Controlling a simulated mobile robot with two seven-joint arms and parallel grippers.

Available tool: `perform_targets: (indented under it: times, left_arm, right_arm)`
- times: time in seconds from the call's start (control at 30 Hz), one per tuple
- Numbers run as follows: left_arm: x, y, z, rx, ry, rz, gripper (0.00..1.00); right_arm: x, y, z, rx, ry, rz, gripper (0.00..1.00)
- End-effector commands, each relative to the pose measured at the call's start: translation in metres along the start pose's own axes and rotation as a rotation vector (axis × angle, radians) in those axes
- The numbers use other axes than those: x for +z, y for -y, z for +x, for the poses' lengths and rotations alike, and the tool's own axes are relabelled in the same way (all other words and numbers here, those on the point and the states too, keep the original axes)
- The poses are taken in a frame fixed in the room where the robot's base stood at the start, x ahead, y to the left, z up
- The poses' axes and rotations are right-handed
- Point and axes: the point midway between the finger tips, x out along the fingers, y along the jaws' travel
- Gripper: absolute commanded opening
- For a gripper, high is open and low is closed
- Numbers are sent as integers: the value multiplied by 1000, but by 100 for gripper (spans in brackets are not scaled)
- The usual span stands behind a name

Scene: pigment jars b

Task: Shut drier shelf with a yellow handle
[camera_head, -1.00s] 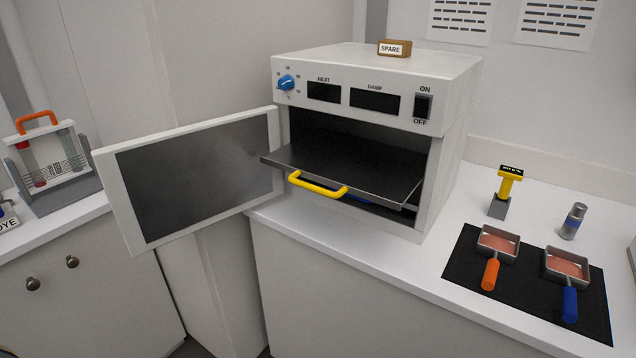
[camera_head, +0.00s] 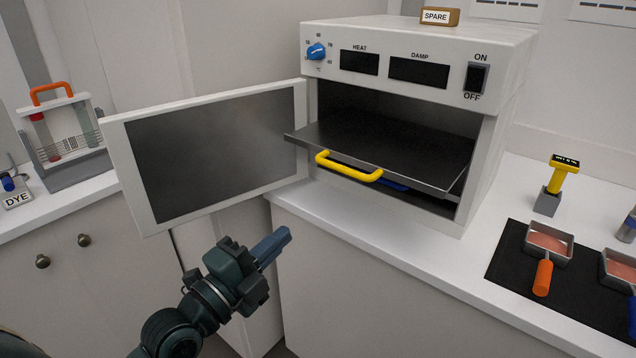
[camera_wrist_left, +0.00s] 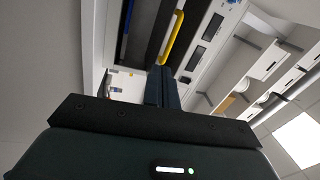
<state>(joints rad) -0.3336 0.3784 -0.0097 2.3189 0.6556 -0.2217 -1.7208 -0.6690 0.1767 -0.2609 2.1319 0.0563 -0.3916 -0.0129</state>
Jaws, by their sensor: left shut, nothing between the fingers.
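The drier (camera_head: 405,112) is a white box on the counter with its door (camera_head: 215,150) swung open to the left. A dark shelf (camera_head: 400,145) sticks out of its front, with a yellow handle (camera_head: 348,168) on the front edge. A blue handle (camera_head: 394,186) shows partly below it, inside. My left gripper (camera_head: 284,238) is shut and empty, in front of the counter, below and left of the yellow handle and apart from it. In the left wrist view the gripper's fingers (camera_wrist_left: 162,88) point toward the drier, and the yellow handle (camera_wrist_left: 173,37) shows beyond their tips. My right gripper is not in view.
The open door stands left of the shelf, above and behind my left arm. The counter (camera_head: 370,225) in front of the drier is clear. On the right are a yellow-topped tool (camera_head: 560,180) and pans on a dark mat (camera_head: 505,262). A rack (camera_head: 62,135) stands far left.

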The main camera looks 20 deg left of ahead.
Motion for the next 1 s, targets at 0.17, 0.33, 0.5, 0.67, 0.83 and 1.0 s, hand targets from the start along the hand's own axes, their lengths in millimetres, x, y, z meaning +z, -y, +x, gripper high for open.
perform_targets:
  times: [0.17,0.33,0.5,0.67,0.83,1.0]
  left_arm:
    - [1,18,4,-50,-10,107,0]
    - [1,21,21,-53,-9,109,0]
    - [0,24,56,-53,-11,106,0]
    - [0,25,91,-51,-9,105,0]
    - [-1,25,120,-49,-10,106,0]
    - [-1,24,137,-48,-10,108,0]
  right_arm:
    - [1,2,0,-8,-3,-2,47]
    - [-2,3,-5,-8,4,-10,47]
    - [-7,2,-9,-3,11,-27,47]
    - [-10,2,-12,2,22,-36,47]
    - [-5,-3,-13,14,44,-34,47]
    - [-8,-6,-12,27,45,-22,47]
